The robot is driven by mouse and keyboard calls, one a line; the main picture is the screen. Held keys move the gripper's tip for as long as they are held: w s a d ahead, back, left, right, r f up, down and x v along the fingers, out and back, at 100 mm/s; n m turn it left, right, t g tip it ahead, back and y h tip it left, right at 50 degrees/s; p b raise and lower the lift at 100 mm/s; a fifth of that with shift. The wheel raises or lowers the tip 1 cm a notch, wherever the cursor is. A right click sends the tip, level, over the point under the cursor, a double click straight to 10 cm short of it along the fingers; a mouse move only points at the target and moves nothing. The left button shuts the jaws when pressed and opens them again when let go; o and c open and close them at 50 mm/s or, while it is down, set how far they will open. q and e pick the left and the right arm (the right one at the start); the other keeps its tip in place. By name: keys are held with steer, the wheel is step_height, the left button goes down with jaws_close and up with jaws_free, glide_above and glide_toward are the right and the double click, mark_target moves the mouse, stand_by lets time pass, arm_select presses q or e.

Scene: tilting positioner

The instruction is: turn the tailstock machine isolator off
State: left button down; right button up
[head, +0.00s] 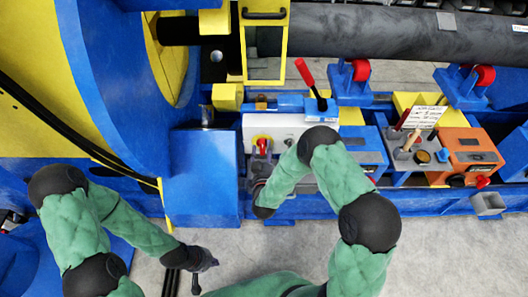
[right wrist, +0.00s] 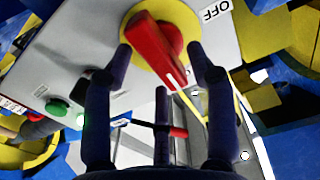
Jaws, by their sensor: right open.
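The isolator is a red handle (head: 262,145) on a yellow round plate, on the face of a white box (head: 290,127). In the right wrist view the red handle (right wrist: 150,52) is large, lies slanted on its yellow plate (right wrist: 184,16), and has an OFF label (right wrist: 216,11) to its upper right. My right gripper (right wrist: 160,52) is open, with a dark finger on either side of the handle; I cannot tell whether they touch it. In the head view my right gripper (head: 259,178) is small, just below the isolator. My left gripper (head: 205,262) is low over the floor, apart from the machine.
A green button (right wrist: 57,107) is on the same box face. A lever with a red grip (head: 309,78) stands behind the white box. A grey control box (head: 420,158) and an orange box (head: 470,150) are to the right. Grey floor (head: 430,255) is open in front.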

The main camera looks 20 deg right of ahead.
jaws_close()
steer(key=shift+n, duration=0.3)
steer(key=n, duration=0.3)
steer(key=shift+w+a+n+b, duration=0.1)
steer(key=shift+a+n+b, duration=0.05)
steer(key=shift+n+b, duration=0.25)
steer(key=n, duration=0.4)
steer(key=shift+a+n, duration=0.2)
steer(key=shift+n, duration=0.1)
steer(key=n, duration=0.4)
steer(key=shift+w+a, duration=0.1)
steer(key=shift+a, duration=0.1)
steer(key=shift+a+f+n, duration=0.15)
steer(key=shift+n, duration=2.35)
